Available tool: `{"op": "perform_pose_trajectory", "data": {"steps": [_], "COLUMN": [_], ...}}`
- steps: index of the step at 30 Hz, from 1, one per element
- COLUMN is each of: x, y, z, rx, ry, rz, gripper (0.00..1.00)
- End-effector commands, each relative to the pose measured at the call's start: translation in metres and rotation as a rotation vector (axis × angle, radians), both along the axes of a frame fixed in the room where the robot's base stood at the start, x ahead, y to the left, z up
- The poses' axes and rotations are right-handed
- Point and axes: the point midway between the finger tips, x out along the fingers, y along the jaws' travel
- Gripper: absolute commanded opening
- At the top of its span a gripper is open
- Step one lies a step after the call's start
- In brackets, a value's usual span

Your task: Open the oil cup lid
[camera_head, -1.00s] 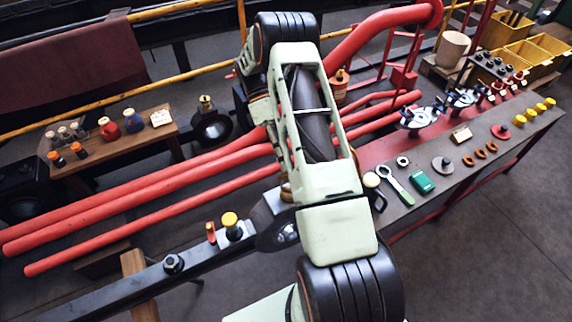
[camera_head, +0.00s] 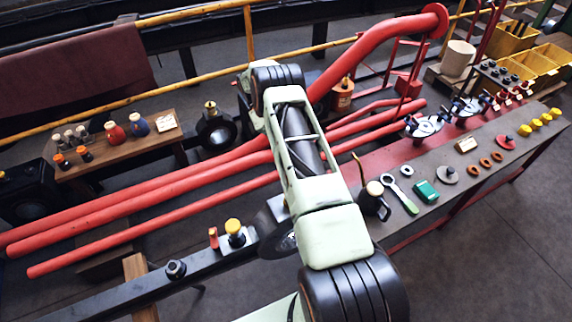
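A small cup with a rounded yellow top (camera_head: 235,227) stands upright on the dark rod (camera_head: 212,254); it looks like the oil cup, with its top on. A thin orange-red piece (camera_head: 213,238) stands just left of it. Another small brass-topped fitting (camera_head: 210,106) sits on the round black housing at the back, and I cannot tell whether it is also an oil cup. My pale green arm rises from the bottom, right of the yellow-topped cup. My gripper does not show; the arm's far end is behind its own links.
Red pipes (camera_head: 150,205) cross behind the rod. A long bench (camera_head: 440,205) at the right holds a black oil can (camera_head: 374,198), a wrench (camera_head: 398,192), a green box (camera_head: 426,191) and rings. A wooden bench (camera_head: 100,168) with bottles stands at the left.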

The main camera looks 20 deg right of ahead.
Motion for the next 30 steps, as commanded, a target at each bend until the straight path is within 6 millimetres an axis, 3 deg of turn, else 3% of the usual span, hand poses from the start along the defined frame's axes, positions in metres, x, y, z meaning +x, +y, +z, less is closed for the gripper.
{"op": "perform_pose_trajectory", "data": {"steps": [5,6,10,30], "x": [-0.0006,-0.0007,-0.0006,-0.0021], "y": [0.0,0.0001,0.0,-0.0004], "z": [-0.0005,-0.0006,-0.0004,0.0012], "rx": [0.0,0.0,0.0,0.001], "ry": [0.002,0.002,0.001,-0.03], "rz": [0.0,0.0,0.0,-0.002], "gripper": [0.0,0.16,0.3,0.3]}}
